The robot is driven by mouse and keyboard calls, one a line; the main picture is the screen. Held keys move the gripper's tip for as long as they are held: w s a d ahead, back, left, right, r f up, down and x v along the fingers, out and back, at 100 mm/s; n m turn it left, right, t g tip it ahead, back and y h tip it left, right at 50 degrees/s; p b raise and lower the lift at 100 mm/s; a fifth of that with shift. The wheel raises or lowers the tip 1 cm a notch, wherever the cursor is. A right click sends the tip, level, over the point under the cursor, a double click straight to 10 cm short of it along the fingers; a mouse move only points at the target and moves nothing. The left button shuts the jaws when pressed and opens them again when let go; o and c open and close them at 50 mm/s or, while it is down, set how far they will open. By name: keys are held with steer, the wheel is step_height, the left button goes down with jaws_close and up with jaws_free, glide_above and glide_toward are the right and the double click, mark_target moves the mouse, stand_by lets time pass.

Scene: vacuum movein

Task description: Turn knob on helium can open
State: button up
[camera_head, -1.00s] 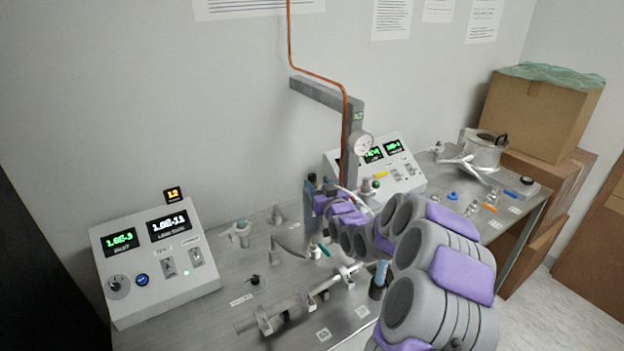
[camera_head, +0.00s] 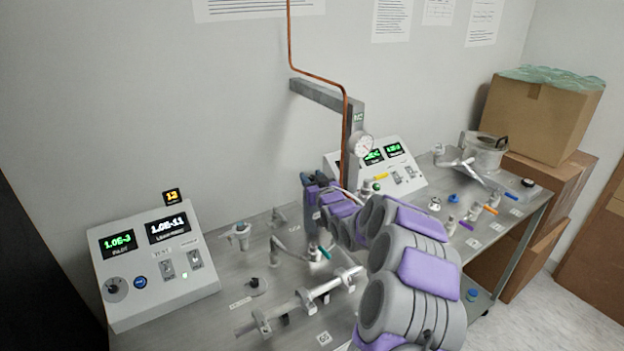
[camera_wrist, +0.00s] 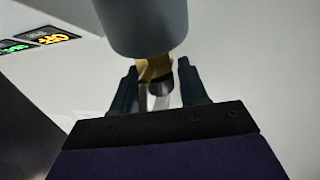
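In the wrist view, a dark grey cylinder (camera_wrist: 148,22), which looks like the helium can, enters from the top edge. A brass fitting (camera_wrist: 153,68) with a dark round part sits at its end, and this looks like its knob. My gripper (camera_wrist: 160,92) has one dark finger on each side of the brass part. A gap shows by the right finger, so the fingers look open around it; contact on the left is unclear. In the head view, my gripper (camera_head: 312,182) is over the middle of the bench, and the can is hardly distinguishable there.
A control box (camera_head: 155,262) with lit readouts stands at the left. A second box (camera_head: 385,165), a gauge (camera_head: 361,146) and a copper pipe (camera_head: 344,135) are close behind my arm. Small parts and a metal pot (camera_head: 485,152) fill the right side. Cardboard boxes (camera_head: 540,115) stand beyond.

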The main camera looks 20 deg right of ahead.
steer(key=c, duration=0.7)
